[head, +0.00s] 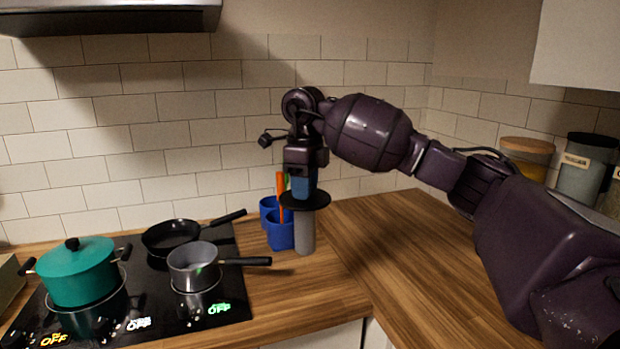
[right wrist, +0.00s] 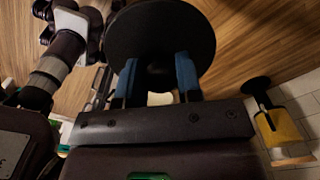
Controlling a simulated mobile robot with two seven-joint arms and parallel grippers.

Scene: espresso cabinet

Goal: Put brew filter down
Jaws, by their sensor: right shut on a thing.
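My right gripper (head: 303,187) is shut on the brew filter, its blue fingertips pointing down. In the head view the filter shows as a flat black disc (head: 307,201) just below the fingers. A grey cylinder (head: 304,236) stands upright directly under the disc; I cannot tell whether it is part of the filter or a separate piece. Its lower end appears at the worktop. In the right wrist view the round black disc (right wrist: 158,35) spans beyond both blue fingers of the gripper (right wrist: 160,80). My left gripper is not in view.
Blue utensil holders (head: 280,232) with an orange utensil stand close beside the cylinder on its left. A stove (head: 170,306) with a teal pot (head: 80,275), a frying pan (head: 172,236) and a saucepan (head: 194,268) lies left. The wooden worktop (head: 385,240) is clear to the right; jars stand beyond it.

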